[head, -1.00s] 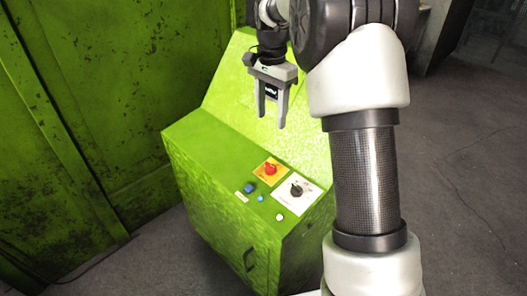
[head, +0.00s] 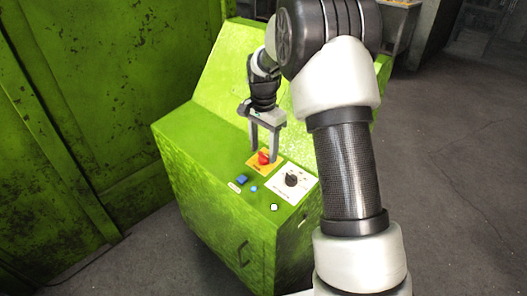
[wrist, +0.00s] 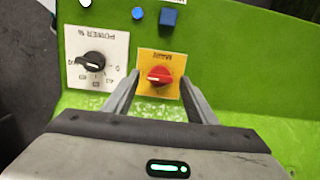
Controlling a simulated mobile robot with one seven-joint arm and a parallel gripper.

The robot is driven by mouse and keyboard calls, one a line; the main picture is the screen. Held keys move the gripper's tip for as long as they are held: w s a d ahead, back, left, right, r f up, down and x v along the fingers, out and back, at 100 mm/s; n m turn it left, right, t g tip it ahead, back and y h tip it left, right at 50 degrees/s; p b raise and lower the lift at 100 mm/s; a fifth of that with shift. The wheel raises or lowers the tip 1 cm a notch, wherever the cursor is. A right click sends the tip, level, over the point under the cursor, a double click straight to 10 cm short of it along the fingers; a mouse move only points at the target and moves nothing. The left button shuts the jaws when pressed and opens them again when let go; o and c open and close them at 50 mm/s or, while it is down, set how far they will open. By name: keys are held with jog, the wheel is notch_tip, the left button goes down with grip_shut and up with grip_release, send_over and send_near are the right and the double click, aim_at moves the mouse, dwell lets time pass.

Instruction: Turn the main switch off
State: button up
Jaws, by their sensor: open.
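The main switch is a red rotary knob (head: 263,158) on a yellow plate on top of the green control cabinet. In the wrist view the red knob (wrist: 159,76) sits on its yellow plate (wrist: 160,58), with its pale pointer mark lying roughly sideways. My gripper (head: 263,158) is open and points down over the switch, with one finger to each side of it in the head view. In the wrist view my gripper's fingers (wrist: 157,86) flank the lower part of the yellow plate. I cannot tell whether either finger touches the knob.
A black power dial (head: 291,180) on a white plate is beside the switch. A blue square button (head: 242,179), a small round blue button (head: 253,189) and a white button (head: 274,207) are nearer the front. The cabinet's sloped green panel (head: 222,65) rises behind.

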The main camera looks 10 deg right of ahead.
jog(key=shift+f, duration=0.25)
jog(key=c, duration=1.1)
